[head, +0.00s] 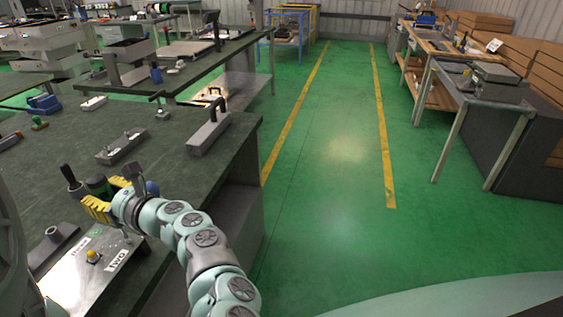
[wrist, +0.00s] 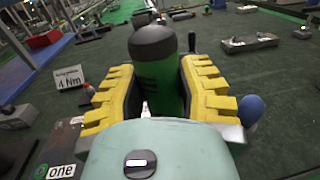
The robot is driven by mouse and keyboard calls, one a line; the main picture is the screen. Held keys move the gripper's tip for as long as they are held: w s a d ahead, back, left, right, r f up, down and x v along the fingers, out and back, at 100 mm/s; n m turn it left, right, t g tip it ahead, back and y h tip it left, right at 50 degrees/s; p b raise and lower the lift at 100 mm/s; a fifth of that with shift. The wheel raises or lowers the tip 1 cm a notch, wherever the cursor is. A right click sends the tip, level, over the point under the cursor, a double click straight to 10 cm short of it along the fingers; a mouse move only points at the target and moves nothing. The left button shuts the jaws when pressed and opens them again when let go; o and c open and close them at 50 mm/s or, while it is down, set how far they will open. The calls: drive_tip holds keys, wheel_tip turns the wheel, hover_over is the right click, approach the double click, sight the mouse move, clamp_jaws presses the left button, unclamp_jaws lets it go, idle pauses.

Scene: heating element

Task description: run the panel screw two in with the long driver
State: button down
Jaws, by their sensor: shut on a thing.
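My gripper (head: 98,203) is over the near left of the workbench, its yellow ridged fingers on both sides of a driver with a green and black handle (wrist: 158,70). In the wrist view the fingers (wrist: 162,100) are shut on that handle, which stands roughly upright with its dark rounded end up. The driver's shaft and tip are hidden, so I cannot tell its length or whether it touches a screw. A pale metal panel (head: 72,278) lies in front of the gripper, with white labels and a yellow-topped post (head: 92,256). I cannot make out screw two.
A black-handled tool (head: 70,179) stands left of the gripper. A dark block with a hole (head: 52,238) lies left of the panel. A "4 Nm" sign (wrist: 70,77) and a blue ball-shaped knob (wrist: 251,108) flank the fingers. A handled grey block (head: 210,132) sits near the bench's right edge.

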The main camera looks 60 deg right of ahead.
sight(103, 181)
drive_tip(key=shift+f+b, duration=0.6)
drive_tip(key=shift+b, duration=0.55)
idle(1.4)
drive_tip(key=shift+d+r+p, duration=0.1)
drive_tip(key=shift+r+p, duration=1.15)
drive_tip(key=shift+r, duration=1.25)
